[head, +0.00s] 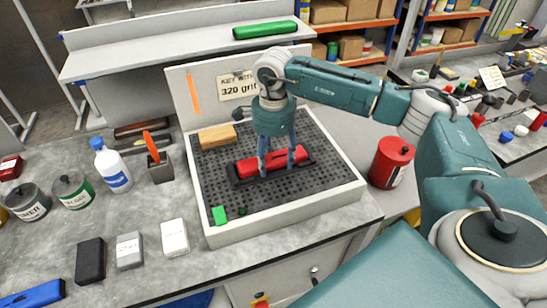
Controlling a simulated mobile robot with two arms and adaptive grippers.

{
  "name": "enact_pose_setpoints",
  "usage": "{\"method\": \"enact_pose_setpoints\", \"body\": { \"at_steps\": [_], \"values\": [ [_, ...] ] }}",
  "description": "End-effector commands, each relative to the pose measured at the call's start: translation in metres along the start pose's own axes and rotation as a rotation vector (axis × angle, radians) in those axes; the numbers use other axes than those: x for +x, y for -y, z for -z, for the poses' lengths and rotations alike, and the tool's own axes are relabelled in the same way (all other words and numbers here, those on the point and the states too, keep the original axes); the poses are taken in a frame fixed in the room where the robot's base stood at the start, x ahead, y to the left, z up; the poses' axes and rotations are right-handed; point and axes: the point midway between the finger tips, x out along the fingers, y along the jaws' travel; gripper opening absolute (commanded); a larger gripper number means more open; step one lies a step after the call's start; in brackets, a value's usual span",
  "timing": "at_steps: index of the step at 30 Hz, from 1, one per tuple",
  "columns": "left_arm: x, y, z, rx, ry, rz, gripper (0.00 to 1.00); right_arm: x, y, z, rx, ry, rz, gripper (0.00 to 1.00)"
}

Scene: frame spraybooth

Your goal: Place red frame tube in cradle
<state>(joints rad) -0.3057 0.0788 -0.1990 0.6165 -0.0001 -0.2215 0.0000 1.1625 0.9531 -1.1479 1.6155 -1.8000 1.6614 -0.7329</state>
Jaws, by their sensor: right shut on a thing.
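The red frame tube (247,167) lies low in the black cradle (236,183) on the perforated grey board. My right gripper (280,165) points straight down with its fingers around the tube's middle. It is shut on the tube. The tube appears level and within the cradle's rim; whether it fully rests on the bottom is hard to tell. My left gripper is not in view.
A green tube (265,30) lies on the shelf behind. A red can (391,162) stands right of the board. Bottles, cans and boxes crowd the left bench.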

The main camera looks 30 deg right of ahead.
Motion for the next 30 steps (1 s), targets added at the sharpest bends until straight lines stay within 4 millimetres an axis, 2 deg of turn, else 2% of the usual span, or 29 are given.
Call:
{"method": "enact_pose_setpoints", "body": {
  "at_steps": [4,5,7,8,18,20,23,30],
  "values": [
    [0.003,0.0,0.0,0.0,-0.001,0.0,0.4,0.003,0.0,0.0,0.0,0.001,0.001,0.23],
    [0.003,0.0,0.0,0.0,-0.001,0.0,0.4,0.003,0.0,0.0,0.0,0.0,0.0,0.57],
    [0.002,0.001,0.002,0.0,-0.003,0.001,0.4,0.002,0.0,0.0,0.0,0.0,0.0,0.71],
    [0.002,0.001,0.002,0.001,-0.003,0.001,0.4,0.002,0.0,0.0,0.0,0.0,0.0,0.74],
    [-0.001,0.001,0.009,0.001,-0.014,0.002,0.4,-0.002,0.0,0.0,0.0,0.0,0.0,0.74],
    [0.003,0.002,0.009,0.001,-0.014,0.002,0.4,-0.005,0.001,0.0,0.0,0.001,0.002,0.74],
    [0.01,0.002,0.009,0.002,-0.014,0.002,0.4,-0.019,0.001,-0.001,0.0,0.002,0.004,0.74],
    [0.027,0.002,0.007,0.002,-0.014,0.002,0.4,-0.071,0.001,-0.001,0.0,0.003,0.006,0.74]
  ]
}}
